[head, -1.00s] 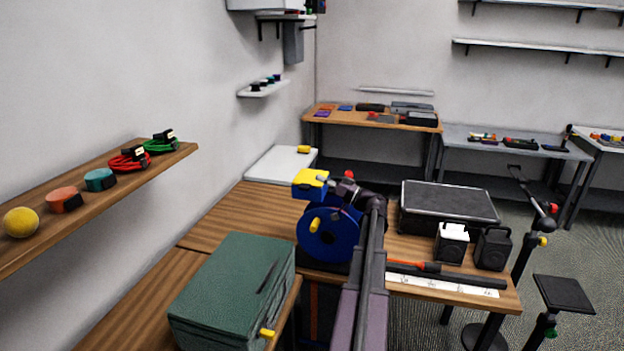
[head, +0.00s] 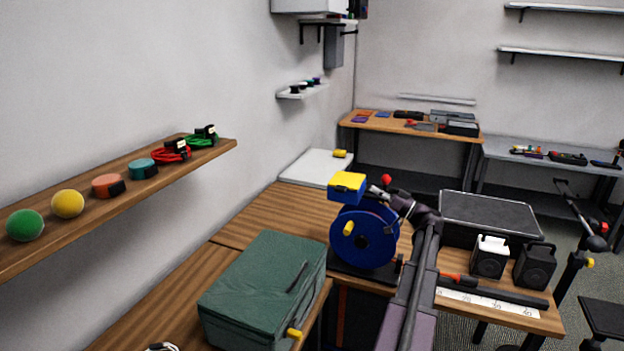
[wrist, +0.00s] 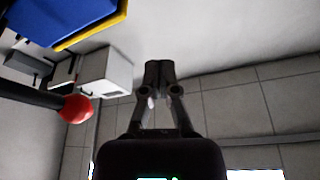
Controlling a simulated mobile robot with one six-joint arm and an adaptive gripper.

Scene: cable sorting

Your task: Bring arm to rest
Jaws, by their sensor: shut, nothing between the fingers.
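My gripper (wrist: 159,75) is shut and empty in the wrist view, its two fingers together against the pale wall and tiled ceiling. In the head view my arm rises from the bottom, right of centre, and bends left beside the blue cable reel (head: 364,236) with the yellow box (head: 346,186) on top. The gripper tip is hard to make out there, just right of the yellow box. A blue and yellow thing (wrist: 70,20) fills the upper left of the wrist view, close by, with a red ball (wrist: 76,108) on a dark rod below it.
A green case (head: 262,285) stands on the wooden bench at front. A shelf (head: 120,215) at left holds balls, tape rolls and red and green cable coils.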

